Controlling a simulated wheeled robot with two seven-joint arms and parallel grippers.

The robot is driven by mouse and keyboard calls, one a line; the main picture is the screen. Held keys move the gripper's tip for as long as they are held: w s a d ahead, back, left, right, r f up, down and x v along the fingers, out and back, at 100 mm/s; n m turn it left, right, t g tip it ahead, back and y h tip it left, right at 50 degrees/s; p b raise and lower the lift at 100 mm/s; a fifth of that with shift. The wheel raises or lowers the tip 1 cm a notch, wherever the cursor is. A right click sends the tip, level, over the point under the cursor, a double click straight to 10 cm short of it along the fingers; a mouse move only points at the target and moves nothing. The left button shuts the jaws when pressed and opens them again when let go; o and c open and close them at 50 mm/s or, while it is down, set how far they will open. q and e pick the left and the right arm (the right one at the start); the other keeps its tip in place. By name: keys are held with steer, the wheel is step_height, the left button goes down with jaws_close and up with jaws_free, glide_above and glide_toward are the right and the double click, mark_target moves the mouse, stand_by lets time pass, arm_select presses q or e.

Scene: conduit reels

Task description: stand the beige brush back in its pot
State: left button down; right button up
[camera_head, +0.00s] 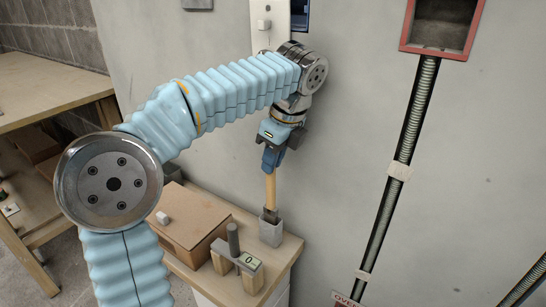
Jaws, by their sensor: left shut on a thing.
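My left gripper (271,163) is shut on the upper end of the beige brush (270,190) and points downward. The brush hangs nearly upright below it, with a dark lower end. A small grey square pot (271,234) stands on the wooden cabinet top near the wall. The brush's lower end is at the pot's mouth; I cannot tell how deep it sits or whether it touches the bottom. My right gripper is not in view.
A conduit (404,150) runs down the wall at right. A workbench (50,90) stands left.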

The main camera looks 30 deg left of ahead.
arm_select(q)
steer(key=shift+f+b, duration=1.55)
steer(key=shift+f, duration=1.15)
steer(key=c, duration=1)
jaws_free()
steer(key=p, duration=0.4)
glide_toward(275, 172)
steer(key=shift+v, duration=0.9)
